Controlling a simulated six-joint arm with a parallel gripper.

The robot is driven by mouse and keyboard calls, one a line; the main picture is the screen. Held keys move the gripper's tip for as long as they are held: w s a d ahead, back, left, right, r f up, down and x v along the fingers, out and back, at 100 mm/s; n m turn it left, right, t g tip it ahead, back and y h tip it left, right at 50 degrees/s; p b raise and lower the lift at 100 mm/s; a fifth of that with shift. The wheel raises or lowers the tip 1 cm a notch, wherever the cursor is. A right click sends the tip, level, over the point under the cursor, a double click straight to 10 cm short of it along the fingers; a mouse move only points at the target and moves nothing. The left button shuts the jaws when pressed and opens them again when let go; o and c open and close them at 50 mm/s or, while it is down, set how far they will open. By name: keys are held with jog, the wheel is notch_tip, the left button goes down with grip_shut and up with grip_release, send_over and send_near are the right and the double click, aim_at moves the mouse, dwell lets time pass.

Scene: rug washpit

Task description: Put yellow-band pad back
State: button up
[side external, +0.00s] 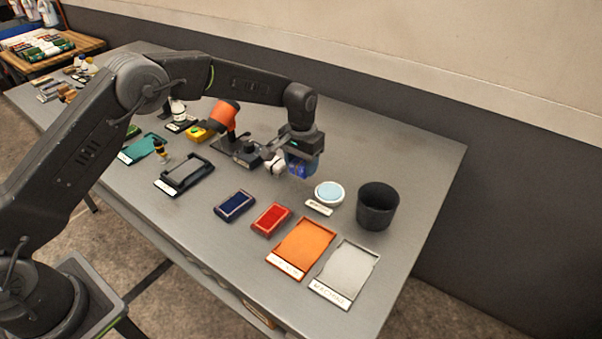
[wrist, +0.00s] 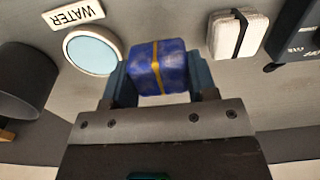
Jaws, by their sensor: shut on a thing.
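The yellow-band pad (wrist: 158,66) is a blue block with a thin yellow band around it. It also shows in the side view as a small blue shape (side external: 299,166). My gripper (wrist: 160,80) is shut on it, with one finger on each side; in the side view my gripper (side external: 300,162) is over the back part of the table. A white block with a black band (wrist: 238,36) lies on the table beside the held pad; it is the white shape (side external: 275,165) in the side view. Whether the held pad touches the table is unclear.
A round water dish (side external: 329,193) and dark bin (side external: 377,206) stand close to the right of my gripper. Nearer the front are an orange tray (side external: 302,248), a grey tray (side external: 346,270), a red pad (side external: 271,219), a dark blue pad (side external: 235,206) and a black tray (side external: 184,177).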

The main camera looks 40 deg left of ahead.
aim_at(301, 174)
jog(key=shift+f, duration=1.75)
jog(key=shift+f, duration=0.1)
jog(key=o, duration=0.8)
jog(key=shift+o, duration=0.2)
notch_tip(301, 174, up, 12)
jog(key=shift+r, duration=0.15)
